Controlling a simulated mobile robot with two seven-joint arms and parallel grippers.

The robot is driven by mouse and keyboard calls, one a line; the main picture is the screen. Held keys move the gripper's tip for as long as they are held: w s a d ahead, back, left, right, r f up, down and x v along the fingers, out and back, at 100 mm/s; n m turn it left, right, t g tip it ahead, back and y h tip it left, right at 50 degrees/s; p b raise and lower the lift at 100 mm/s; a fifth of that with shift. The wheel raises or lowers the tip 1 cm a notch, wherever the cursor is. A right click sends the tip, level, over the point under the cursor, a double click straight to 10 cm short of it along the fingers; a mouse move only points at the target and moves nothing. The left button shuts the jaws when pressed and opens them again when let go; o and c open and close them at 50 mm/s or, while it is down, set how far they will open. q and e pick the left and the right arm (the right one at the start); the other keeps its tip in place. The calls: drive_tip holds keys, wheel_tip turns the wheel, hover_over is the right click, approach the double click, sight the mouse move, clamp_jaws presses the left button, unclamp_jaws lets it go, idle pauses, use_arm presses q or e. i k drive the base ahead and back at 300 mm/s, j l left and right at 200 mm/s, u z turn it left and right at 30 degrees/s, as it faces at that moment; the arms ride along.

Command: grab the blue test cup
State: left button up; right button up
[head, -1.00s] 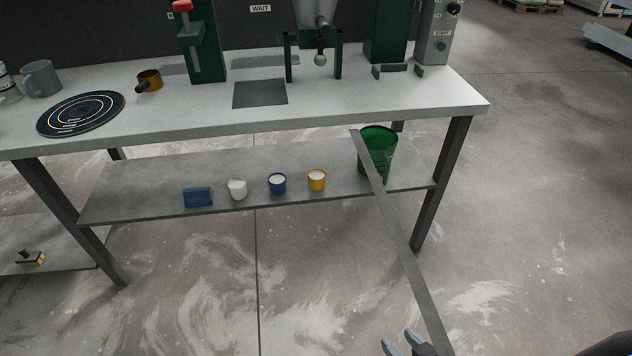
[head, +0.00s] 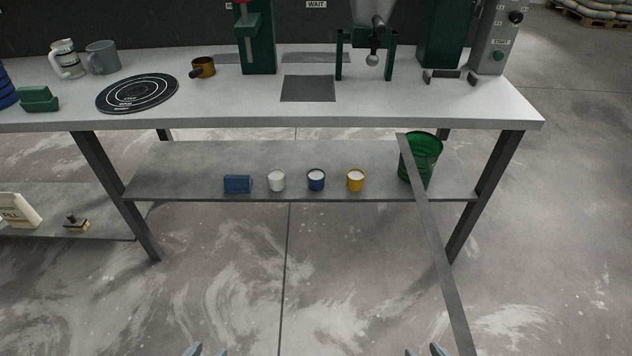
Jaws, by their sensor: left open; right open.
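The blue test cup (head: 316,180) stands upright on the lower shelf of the workbench, with white contents or a white inside showing at its top. A white cup (head: 277,181) is to its left and a yellow cup (head: 356,180) to its right, both apart from it. My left gripper (head: 205,350) is at the bottom edge, open, with only its fingertips showing. My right gripper (head: 424,350) is at the bottom edge to the right, open. Both are empty and well short of the shelf.
The lower shelf (head: 200,160) also holds a blue block (head: 237,184) and a green bucket (head: 421,160). A long grey bar (head: 440,255) slants from the bucket toward the floor. The tabletop (head: 440,108) overhangs the shelf.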

sight(316, 176)
drive_tip(key=i+l+z, duration=0.15)
drive_tip(key=i+l, duration=0.15)
drive_tip(key=i, duration=0.15)
drive_tip(key=i+l+z, duration=0.15)
drive_tip(key=i, duration=0.25)
drive_tip(key=i+l+z, duration=0.15)
drive_tip(key=i+l, duration=0.15)
drive_tip(key=i, duration=0.2)
